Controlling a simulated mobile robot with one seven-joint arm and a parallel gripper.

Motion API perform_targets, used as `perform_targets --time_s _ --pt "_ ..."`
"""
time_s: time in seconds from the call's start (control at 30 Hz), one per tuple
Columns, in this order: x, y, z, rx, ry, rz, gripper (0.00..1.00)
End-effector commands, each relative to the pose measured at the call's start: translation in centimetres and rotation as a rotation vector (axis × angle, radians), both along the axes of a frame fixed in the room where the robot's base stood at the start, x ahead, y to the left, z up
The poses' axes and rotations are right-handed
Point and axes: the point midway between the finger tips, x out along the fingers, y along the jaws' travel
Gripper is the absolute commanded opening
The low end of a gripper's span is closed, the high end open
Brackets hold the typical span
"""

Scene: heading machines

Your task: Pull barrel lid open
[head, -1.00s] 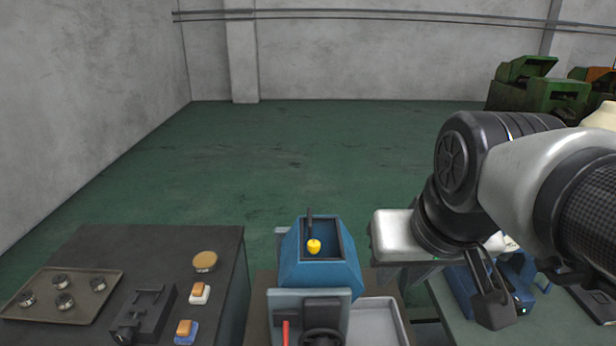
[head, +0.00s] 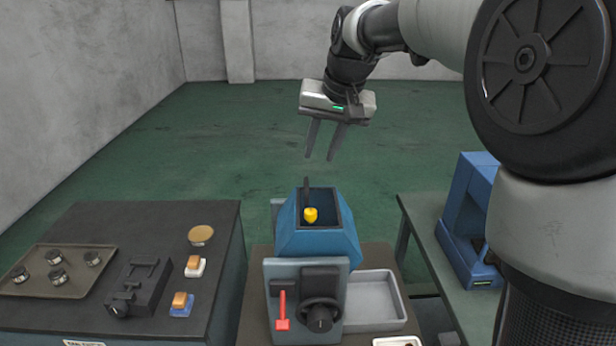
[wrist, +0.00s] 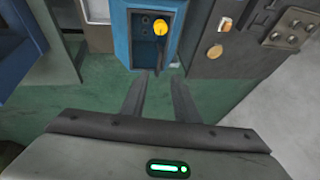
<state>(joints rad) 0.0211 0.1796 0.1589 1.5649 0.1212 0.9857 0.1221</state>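The blue faceted barrel (head: 318,246) stands on the middle bench, behind a grey panel. A dark rectangular area, which may be the lid or an opening, shows inside its blue top rim. A yellow knob (head: 310,215) sits there, beside a thin dark upright bar (head: 306,190). The knob also shows in the wrist view (wrist: 160,27). My gripper (head: 320,158) is open and empty, fingers pointing down, above and beyond the barrel. In the wrist view the fingertips (wrist: 159,76) are apart and clear of the barrel.
The grey panel (head: 305,272) carries a red lever (head: 282,310) and a dark handwheel (head: 320,315). A grey tray (head: 374,298) lies right of the barrel. The left bench holds a tray of dark parts (head: 52,270) and buttons. A blue machine (head: 470,220) stands at right.

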Motion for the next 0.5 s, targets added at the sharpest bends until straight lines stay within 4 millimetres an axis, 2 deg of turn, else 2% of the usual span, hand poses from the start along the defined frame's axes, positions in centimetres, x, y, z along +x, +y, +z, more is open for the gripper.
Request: perform_targets --time_s 0.03,0.3,0.5 --pt "0.4 0.2 -1.2 0.000 0.005 0.001 0.28" --pt "2.6 1.3 -6.6 -0.001 0.005 0.001 0.28" --pt "4.0 2.0 -9.7 0.000 0.004 0.002 0.28"
